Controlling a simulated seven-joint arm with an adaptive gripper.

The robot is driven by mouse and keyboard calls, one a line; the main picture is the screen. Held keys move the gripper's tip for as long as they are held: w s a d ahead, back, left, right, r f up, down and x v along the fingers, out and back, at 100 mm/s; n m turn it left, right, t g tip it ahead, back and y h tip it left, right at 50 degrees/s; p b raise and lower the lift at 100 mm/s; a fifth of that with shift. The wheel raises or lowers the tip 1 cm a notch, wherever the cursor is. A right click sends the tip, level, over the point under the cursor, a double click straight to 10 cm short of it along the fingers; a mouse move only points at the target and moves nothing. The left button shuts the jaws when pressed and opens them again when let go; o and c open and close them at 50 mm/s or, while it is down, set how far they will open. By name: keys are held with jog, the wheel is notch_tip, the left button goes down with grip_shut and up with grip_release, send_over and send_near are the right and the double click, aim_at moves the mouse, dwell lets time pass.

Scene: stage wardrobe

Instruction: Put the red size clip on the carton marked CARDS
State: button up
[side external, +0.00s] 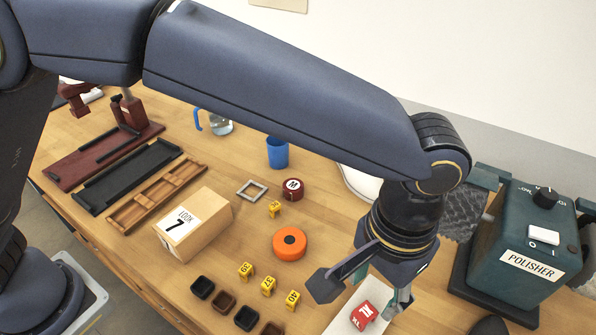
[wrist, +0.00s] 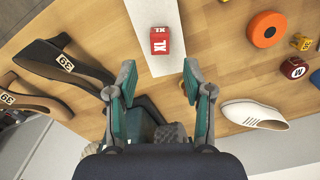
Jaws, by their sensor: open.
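The red size clip (side external: 364,316), a small cube marked XL, lies on a white strip (side external: 337,325) on the table. In the wrist view the clip (wrist: 160,41) is ahead of and between my fingertips, apart from both. My gripper (side external: 363,290) is open and empty, above and close to the clip; its spread fingers also show in the wrist view (wrist: 159,78). A tan carton (side external: 195,224) with a white label reading LOOK 7 stands left of centre in the side view. I see no label reading CARDS in either view.
An orange roll (side external: 290,244), yellow numbered tags (side external: 268,286), a dark red round piece marked M (side external: 291,189) and small dark trays (side external: 246,318) lie between carton and gripper. The POLISHER box (side external: 525,245) stands right. Dark shoes (wrist: 65,65) and a white shoe (wrist: 253,114) flank my gripper.

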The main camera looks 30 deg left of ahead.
jog(key=w+a+r+n+t, duration=0.1)
jog(key=a+r, duration=0.4)
jog(key=a, duration=0.2)
jog(key=w+a+r+t, duration=0.15)
jog(key=a+r, duration=0.25)
jog(key=a, duration=0.4)
jog(key=w+a+r+n, duration=0.1)
jog(key=w+a+r, duration=0.1)
jog(key=a+r, duration=0.4)
jog(key=s+a+f+n+t, duration=0.1)
jog(key=s+a, duration=0.4)
jog(key=a, duration=0.5)
jog(key=s+a+f+n+t, duration=0.1)
jog(key=s+a+f+t, duration=0.1)
jog(key=s+a, duration=0.4)
jog(key=a+f, duration=0.1)
jog(key=a, duration=0.3)
jog(key=shift+s+n, duration=0.25)
jog(key=shift+n, duration=0.05)
